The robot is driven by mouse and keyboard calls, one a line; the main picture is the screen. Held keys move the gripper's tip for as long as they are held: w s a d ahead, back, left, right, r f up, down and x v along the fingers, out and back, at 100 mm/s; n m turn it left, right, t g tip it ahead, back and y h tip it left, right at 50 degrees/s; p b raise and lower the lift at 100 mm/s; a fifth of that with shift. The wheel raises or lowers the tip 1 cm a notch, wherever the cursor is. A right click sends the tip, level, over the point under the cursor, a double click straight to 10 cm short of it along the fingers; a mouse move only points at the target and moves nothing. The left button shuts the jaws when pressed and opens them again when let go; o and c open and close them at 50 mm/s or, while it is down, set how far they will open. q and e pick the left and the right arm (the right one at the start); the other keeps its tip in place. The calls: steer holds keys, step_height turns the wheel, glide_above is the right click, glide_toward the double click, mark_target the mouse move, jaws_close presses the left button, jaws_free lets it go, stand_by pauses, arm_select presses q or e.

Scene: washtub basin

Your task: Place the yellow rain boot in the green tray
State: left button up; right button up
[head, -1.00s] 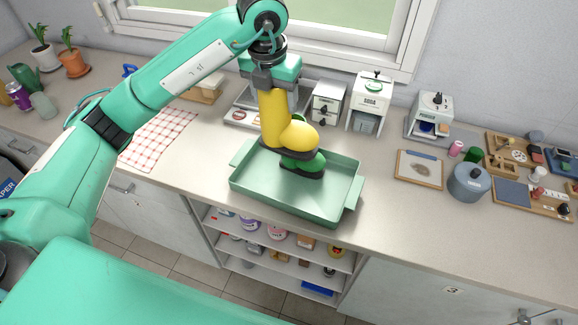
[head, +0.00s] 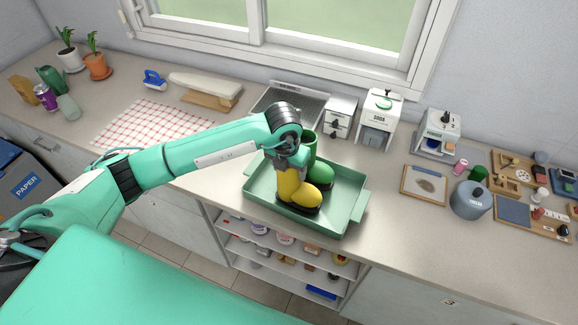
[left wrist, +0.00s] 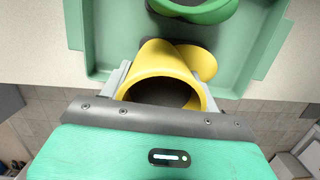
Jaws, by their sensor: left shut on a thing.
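The yellow rain boot (head: 295,192) stands about upright within the green tray (head: 345,222), at its front left, with its toe toward the right. I cannot tell whether its sole touches the tray floor. My left gripper (head: 290,158) is shut on the top of its shaft. The left wrist view shows the boot's open top (left wrist: 165,85) between the fingers. A green boot (head: 320,176) stands in the tray just behind the yellow one. It also shows in the left wrist view (left wrist: 200,12). My right gripper is not in view.
A checked cloth (head: 140,127) lies to the left. An open shelf (head: 280,255) is below the counter.

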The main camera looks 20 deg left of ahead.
arm_select(q)
steer(key=shift+f, duration=0.35)
steer(key=shift+f, duration=0.15)
steer(key=o, duration=1.5)
